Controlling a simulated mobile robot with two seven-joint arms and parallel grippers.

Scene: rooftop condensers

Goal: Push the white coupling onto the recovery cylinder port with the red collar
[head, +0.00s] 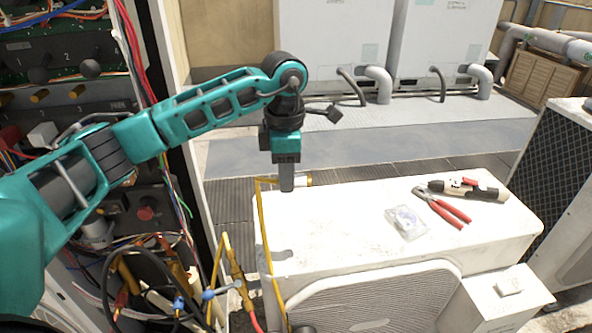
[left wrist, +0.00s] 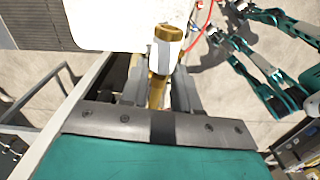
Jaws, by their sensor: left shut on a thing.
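My left gripper (head: 288,186) is shut on the coupling, just above the back left corner of a white condenser unit. In the left wrist view the coupling (left wrist: 164,58) stands between the fingers, with a brass-coloured end (left wrist: 168,34) and a white band. A yellow hose (head: 264,225) hangs in a loop from beside the gripper down the front of the unit. I cannot make out a recovery cylinder port with a red collar in either view. A folded teal arm (left wrist: 268,77), likely my right one, shows in the left wrist view; its fingers are too small to tell.
On the condenser unit (head: 330,225) lie red-handled pliers (head: 443,208), a dark and cream tool (head: 468,189) and a clear bag (head: 407,222). An open wiring cabinet (head: 90,110) stands at the left. Hoses with brass fittings (head: 236,268) hang low between cabinet and unit.

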